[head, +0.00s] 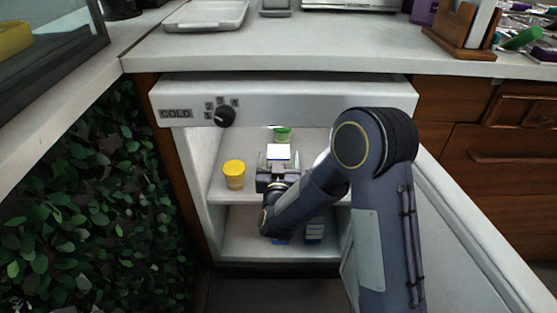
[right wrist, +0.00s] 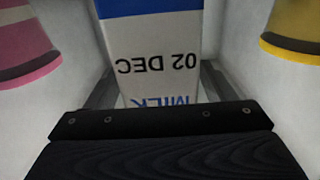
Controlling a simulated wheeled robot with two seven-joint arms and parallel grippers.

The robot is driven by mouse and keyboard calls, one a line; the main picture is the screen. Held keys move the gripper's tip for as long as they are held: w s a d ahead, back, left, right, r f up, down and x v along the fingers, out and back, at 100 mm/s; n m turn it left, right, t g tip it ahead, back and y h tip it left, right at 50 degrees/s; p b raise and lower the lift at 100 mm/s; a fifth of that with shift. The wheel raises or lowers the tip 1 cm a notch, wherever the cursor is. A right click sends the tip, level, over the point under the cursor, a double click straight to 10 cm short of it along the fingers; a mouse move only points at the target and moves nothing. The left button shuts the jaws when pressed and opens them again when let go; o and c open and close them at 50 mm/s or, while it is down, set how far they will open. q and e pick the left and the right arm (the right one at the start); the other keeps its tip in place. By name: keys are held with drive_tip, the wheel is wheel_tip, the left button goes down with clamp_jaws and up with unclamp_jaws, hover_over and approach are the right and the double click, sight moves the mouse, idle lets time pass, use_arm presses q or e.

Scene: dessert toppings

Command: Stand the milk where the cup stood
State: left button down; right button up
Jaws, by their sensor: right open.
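The milk (right wrist: 155,45) is a white carton with a blue band, printed "02 DEC" and "MILK" upside down in the right wrist view. It stands between the fingers of my right gripper (right wrist: 157,84), which is open around it. In the head view my right gripper (head: 279,158) reaches into the open fridge at upper shelf height, with a white face, probably the milk, showing at its fingers. A yellow cup (head: 234,174) stands on the upper shelf to its left; a yellow one is at right in the wrist view (right wrist: 292,28). My left gripper is out of view.
A pink container (right wrist: 22,45) is left in the wrist view. A green-topped item (head: 282,133) stands behind my gripper. A blue-and-white item (head: 314,232) is on the lower shelf. The fridge door (head: 450,240) stands open at right. My arm hides much of the right side.

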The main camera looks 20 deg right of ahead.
drive_tip(key=shift+r, duration=0.2)
drive_tip(key=p+v, duration=0.3)
drive_tip(key=v, duration=0.8)
drive_tip(key=s+d+r+g+y, duration=0.2)
drive_tip(key=s+r+g+y, duration=0.25)
drive_tip(key=r+y, duration=0.3)
drive_tip(key=s+d+g, duration=0.2)
drive_tip(key=s+g, duration=0.1)
drive_tip(key=s, duration=0.7)
drive_tip(key=s+d+n+g+y, duration=0.1)
drive_tip(key=s+g, duration=0.3)
drive_tip(key=s, duration=0.6)
drive_tip(key=shift+d+f, duration=0.45)
drive_tip(key=shift+d, duration=0.35)
drive_tip(key=shift+s, duration=0.1)
